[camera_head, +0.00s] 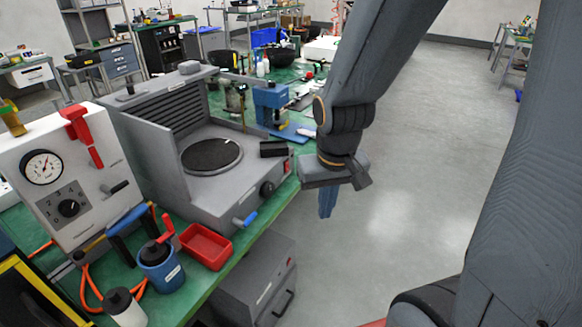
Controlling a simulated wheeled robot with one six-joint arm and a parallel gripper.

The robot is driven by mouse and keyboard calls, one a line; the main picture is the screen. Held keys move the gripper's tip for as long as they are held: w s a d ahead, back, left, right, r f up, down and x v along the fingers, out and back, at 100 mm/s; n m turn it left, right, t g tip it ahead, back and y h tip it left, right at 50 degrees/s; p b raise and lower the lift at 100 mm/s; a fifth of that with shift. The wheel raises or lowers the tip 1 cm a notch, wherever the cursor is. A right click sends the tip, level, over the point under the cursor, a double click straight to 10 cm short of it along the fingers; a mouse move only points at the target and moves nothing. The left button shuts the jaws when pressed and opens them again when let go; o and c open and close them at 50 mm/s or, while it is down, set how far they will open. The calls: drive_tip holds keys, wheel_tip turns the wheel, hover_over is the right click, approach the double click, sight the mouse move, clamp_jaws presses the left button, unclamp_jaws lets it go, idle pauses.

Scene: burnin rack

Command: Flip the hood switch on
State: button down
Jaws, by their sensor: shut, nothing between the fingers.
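A grey hood-like unit (150,150) with a louvred back panel and a round dark plate (212,155) stands on the green bench. Its front right edge bears a small red part (287,166) that looks like a switch; its position is too small to tell. A dark knob (267,188) and a blue-handled lever (245,220) sit on its front. My gripper (326,204) hangs above the floor to the right of the bench edge. Its blue fingers point down, close together and empty, a little right of the red part and not touching it.
A white gauge panel (62,150) with a red lever (85,135) stands at the left. A red tray (206,246), a blue canister (160,268) and a white bottle (124,307) stand at the front. A blue press (271,103) is behind the unit. The floor (420,190) at right is clear.

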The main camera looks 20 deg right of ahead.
sight(287, 167)
drive_tip(key=w+d+m+t+p, duration=0.1)
drive_tip(key=w+d+m+t, duration=0.1)
drive_tip(key=w, duration=0.7)
drive_tip(key=w+d+m+t+y+p, duration=0.1)
drive_tip(key=w+m+t, duration=0.2)
drive_tip(key=w, duration=0.6)
drive_tip(key=shift+w+d+r+m+p, duration=0.15)
drive_tip(key=shift+w+d+m+p, duration=0.15)
drive_tip(key=shift+m, duration=0.9)
drive_tip(key=shift+w+a+f+b, duration=0.2)
drive_tip(key=shift+w+a+f, duration=0.35)
drive_tip(key=shift+w+f, duration=0.9)
drive_tip(key=shift+w+a+f+b, duration=0.25)
drive_tip(key=shift+w+a+f, duration=0.3)
drive_tip(key=shift+w+f, duration=0.85)
drive_tip(key=shift+w+a+f+b, duration=0.2)
drive_tip(key=shift+w+a+f, duration=0.35)
drive_tip(key=shift+w+f, duration=0.9)
drive_tip(key=shift+s, duration=0.1)
